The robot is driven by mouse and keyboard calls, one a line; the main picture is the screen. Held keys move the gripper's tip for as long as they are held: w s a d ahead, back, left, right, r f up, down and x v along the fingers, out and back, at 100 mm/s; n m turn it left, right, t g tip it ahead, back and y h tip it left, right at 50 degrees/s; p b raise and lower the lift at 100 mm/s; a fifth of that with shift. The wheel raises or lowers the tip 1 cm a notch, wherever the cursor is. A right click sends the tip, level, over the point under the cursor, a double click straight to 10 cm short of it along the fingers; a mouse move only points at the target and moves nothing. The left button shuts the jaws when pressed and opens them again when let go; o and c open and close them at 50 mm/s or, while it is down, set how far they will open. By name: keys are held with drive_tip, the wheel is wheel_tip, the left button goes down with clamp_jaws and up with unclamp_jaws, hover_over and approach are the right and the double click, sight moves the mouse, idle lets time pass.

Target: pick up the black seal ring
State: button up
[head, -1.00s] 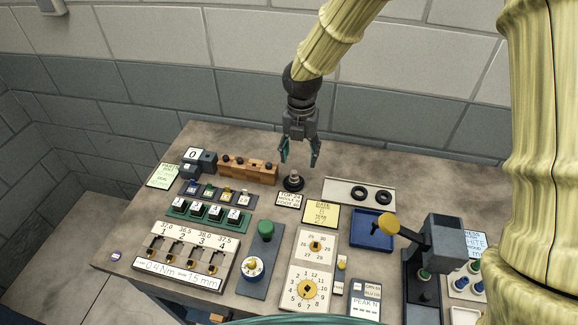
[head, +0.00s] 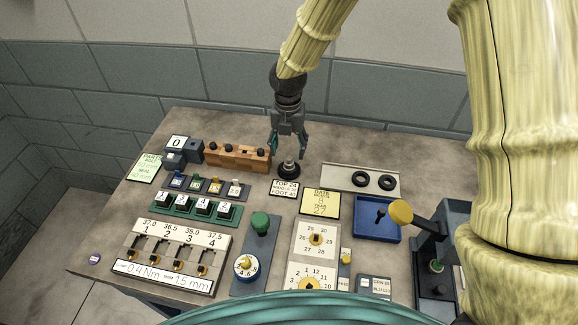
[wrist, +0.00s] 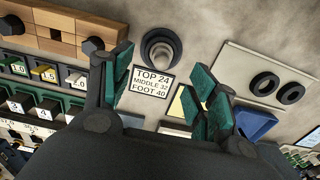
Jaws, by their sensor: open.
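Two black rings lie side by side on a pale grey plate (head: 335,175) at the back right of the bench: a left ring (head: 353,178) and a right ring (head: 388,189). In the wrist view the left ring (wrist: 253,88) and the right ring (wrist: 281,97) are right of the fingers. I cannot tell which is the seal ring. My gripper (head: 289,152) is open and empty, left of the rings, pointing down just above a dark stepped round piece (head: 289,173). The wrist view shows this piece (wrist: 161,58) beyond the gap between my fingertips (wrist: 164,82).
A blue tray (head: 360,231) is in front of the ring plate. A yellow-knobbed lever (head: 401,213) rises at its right. A wooden block with black knobs (head: 236,158) stands left of my gripper. Panels and dials fill the front. A wall (head: 410,110) closes the back.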

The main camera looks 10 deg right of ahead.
sight(289, 159)
drive_tip(key=shift+s+f+p, duration=0.15)
drive_tip(key=shift+f+p, duration=1.4)
drive_tip(key=shift+f, duration=2.2)
drive_tip(key=c, duration=0.7)
drive_tip(key=shift+r, duration=0.15)
wheel_tip(289, 159, up, 9)
drive_tip(key=b, duration=0.3)
drive_tip(key=shift+r, duration=0.2)
wheel_tip(289, 159, up, 8)
drive_tip(key=p, duration=0.6)
drive_tip(key=shift+f, duration=0.1)
